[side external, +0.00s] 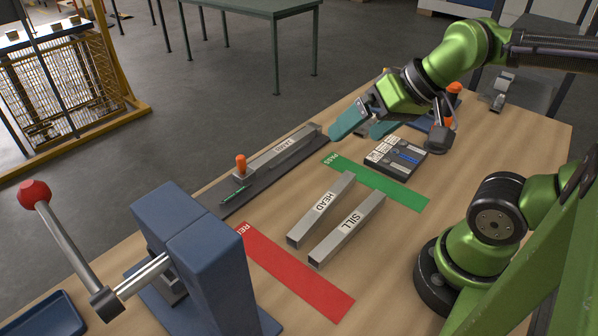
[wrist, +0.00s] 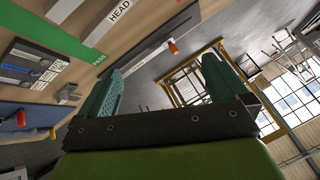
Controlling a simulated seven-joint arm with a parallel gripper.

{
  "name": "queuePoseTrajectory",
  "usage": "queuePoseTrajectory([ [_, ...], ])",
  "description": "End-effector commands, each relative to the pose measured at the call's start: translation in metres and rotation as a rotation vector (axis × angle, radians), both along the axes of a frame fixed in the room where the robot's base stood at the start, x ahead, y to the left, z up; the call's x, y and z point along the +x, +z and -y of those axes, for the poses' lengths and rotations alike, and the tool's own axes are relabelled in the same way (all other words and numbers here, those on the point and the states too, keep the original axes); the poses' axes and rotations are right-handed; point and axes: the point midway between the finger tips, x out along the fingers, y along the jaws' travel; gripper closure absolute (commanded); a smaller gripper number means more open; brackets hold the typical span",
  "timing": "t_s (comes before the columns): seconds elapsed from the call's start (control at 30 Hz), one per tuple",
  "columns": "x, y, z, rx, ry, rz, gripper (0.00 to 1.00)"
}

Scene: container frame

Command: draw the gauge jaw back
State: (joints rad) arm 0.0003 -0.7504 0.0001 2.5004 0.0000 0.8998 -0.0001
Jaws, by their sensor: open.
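The gauge (side external: 262,182) is a long dark rail along the far edge of the table. A grey labelled bar (side external: 285,146) lies on it. An orange knob (side external: 241,166) stands upright near its left end, apparently on the gauge jaw; the jaw's exact outline is unclear. The orange knob also shows in the wrist view (wrist: 173,47), between my finger directions. My gripper (side external: 356,132) is open and empty, with teal fingers, above the table beyond the rail's right end. It is well apart from the knob.
Grey bars marked HEAD (side external: 322,208) and SILL (side external: 348,228) lie mid-table. A green PASS strip (side external: 395,191), a red strip (side external: 295,276) and a dark instrument box (side external: 397,157) lie nearby. A blue press (side external: 205,250) with a red-balled lever stands at front left.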

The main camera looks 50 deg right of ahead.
Motion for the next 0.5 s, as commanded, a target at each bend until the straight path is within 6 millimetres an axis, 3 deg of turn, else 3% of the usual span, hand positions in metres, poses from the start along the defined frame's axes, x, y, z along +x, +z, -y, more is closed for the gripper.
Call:
queuePoseTrajectory([
  [0.33, 0.000, 0.000, 0.000, 0.000, 0.000, 0.000, 0.02],
  [0.5, 0.001, -0.011, -0.011, 0.000, 0.045, -0.047, 0.28],
])
